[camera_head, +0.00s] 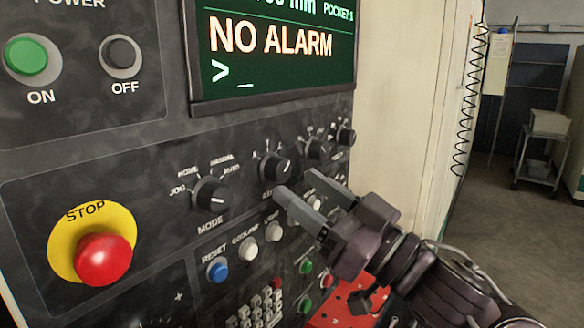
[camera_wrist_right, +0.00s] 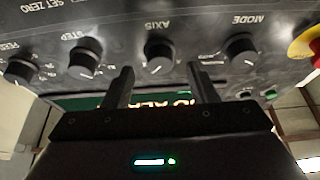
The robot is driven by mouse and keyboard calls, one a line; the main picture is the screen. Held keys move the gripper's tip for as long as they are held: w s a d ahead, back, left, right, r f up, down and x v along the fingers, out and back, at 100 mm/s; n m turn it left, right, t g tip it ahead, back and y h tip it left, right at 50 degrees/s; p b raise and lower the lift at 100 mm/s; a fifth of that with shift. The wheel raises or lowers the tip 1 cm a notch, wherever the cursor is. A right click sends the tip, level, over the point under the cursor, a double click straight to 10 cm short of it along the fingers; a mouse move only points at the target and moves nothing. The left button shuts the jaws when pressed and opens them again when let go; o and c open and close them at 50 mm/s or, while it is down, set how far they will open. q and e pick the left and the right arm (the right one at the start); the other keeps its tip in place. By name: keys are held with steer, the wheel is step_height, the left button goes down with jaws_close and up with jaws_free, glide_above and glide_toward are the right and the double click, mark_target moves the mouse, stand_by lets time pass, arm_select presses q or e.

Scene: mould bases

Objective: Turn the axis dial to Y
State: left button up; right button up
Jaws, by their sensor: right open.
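The axis dial (camera_head: 274,167) is a black round knob on the dark control panel, right of the mode dial (camera_head: 210,193). Its white mark points up and right in the head view; the letters around it are too small or hidden to read. In the right wrist view, upside down, the axis dial (camera_wrist_right: 159,53) sits under the word AXIS, between the fingertips in the picture. My right gripper (camera_head: 297,187) is open and empty, its fingers in front of the panel just below the dial; its fingertips (camera_wrist_right: 160,69) look apart from the knob. My left gripper is not in view.
The step dial (camera_wrist_right: 85,58) and feed dial (camera_wrist_right: 24,67) lie close beside the axis dial. A red stop button (camera_head: 103,260) is at lower left, with a blue reset button (camera_head: 217,270) and other buttons below the dials. The screen (camera_head: 275,45) above reads NO ALARM.

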mark_target(285, 176)
steer(key=shift+p+x, duration=0.4)
steer(key=shift+x, duration=1.1)
steer(key=c, duration=1)
